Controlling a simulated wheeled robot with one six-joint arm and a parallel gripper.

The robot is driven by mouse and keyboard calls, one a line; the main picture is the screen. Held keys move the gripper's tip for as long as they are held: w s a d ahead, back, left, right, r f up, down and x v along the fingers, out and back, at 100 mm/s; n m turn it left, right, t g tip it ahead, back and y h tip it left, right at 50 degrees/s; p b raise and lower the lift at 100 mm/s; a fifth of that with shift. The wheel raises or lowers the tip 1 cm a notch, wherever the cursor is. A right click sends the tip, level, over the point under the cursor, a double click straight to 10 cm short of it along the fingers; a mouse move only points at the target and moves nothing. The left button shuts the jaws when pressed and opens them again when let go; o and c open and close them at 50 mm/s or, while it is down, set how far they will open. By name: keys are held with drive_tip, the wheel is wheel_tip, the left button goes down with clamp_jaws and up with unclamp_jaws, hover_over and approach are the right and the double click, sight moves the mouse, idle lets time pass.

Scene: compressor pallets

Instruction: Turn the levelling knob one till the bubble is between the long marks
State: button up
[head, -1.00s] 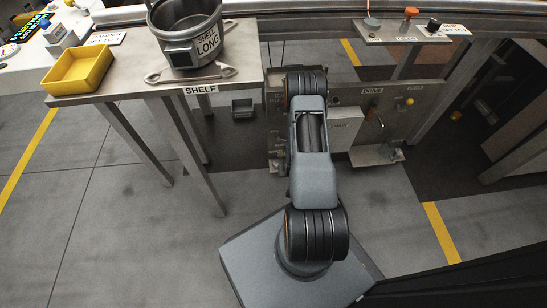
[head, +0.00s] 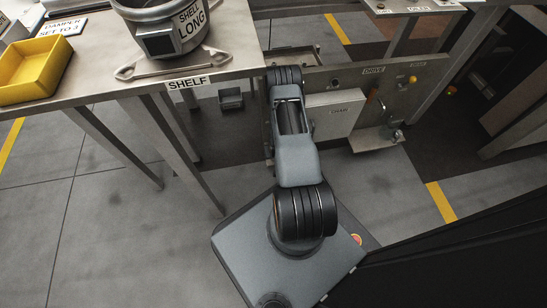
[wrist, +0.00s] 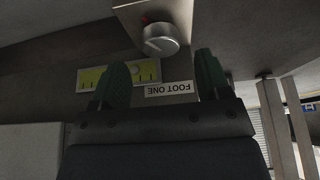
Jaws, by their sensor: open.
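In the wrist view a round grey metal knob (wrist: 161,40) with a red mark sits on a light plate, just beyond and between my fingertips. My gripper (wrist: 161,60) is open, with its two dark green fingers apart and nothing between them. A yellow-green level vial (wrist: 91,78) with dark marks lies to the left, partly hidden by the left finger. A pale round spot, perhaps the bubble, shows beside that fingertip; its place between the long marks cannot be told. The label FOOT ONE (wrist: 168,89) appears upside down below the knob. The head view does not show my gripper.
In the head view a shelf table (head: 225,62) at left bears a yellow tray (head: 32,70) and a pot labelled SHELL LONG (head: 160,40). Grey floor is clear at lower left.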

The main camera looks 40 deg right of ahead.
drive_tip(key=shift+b+x, duration=0.75)
drive_tip(key=shift+x, duration=1.25)
drive_tip(key=shift+c, duration=0.2)
drive_tip(key=c, duration=0.9)
